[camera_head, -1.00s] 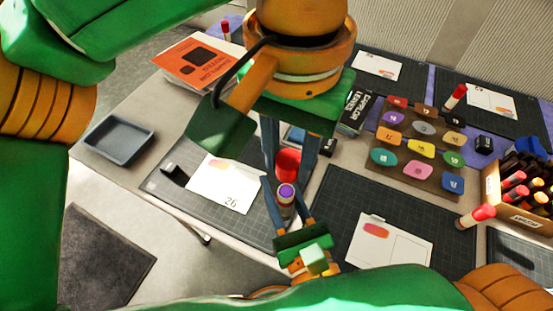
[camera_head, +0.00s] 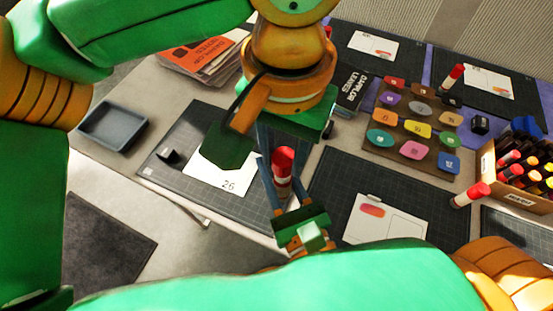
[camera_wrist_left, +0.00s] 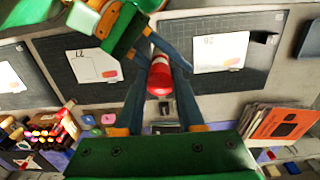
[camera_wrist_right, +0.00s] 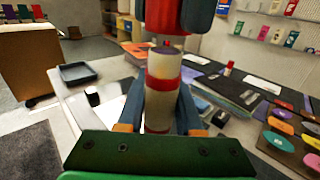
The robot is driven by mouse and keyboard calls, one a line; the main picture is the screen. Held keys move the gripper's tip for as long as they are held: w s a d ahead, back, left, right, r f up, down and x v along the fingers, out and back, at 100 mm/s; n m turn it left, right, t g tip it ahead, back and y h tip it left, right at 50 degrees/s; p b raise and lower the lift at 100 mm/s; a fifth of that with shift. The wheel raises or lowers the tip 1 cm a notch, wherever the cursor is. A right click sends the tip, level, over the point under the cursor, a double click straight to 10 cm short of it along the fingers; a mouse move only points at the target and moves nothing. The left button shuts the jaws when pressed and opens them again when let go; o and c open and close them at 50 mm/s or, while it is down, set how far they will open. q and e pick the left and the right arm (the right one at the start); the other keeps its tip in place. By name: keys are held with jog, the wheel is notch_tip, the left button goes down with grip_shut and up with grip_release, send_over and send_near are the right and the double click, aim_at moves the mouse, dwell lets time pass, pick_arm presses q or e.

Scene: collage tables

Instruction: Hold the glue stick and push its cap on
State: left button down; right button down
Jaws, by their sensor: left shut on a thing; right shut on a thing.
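The glue stick (camera_head: 281,186) has a white body with a red band. It stands roughly upright in my right gripper (camera_head: 281,194), which is shut on its body. In the right wrist view its purple top (camera_wrist_right: 165,48) shows bare. My left gripper (camera_head: 284,152) comes from above and is shut on the red cap (camera_head: 283,160). In the right wrist view the cap (camera_wrist_right: 196,18) is above the stick's top and a little to the right, seemingly just apart. In the head view the cap hides the purple top. The left wrist view shows the cap (camera_wrist_left: 159,80) between my fingers.
Dark cutting mats with paper cards (camera_head: 386,220) lie on the table below. A board of coloured pieces (camera_head: 418,125) and a box of red-capped sticks (camera_head: 515,195) are at the right. A blue-grey tray (camera_head: 113,127) is at the left.

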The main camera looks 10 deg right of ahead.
pick_arm(q)
jog(key=shift+f, duration=0.15)
jog(key=shift+f, duration=0.75)
jog(key=shift+f, duration=0.55)
jog(key=shift+c, duration=2.2)
grip_release()
jog(key=shift+f, duration=0.1)
notch_tip(320, 180, up, 12)
jog(key=shift+r, duration=0.1)
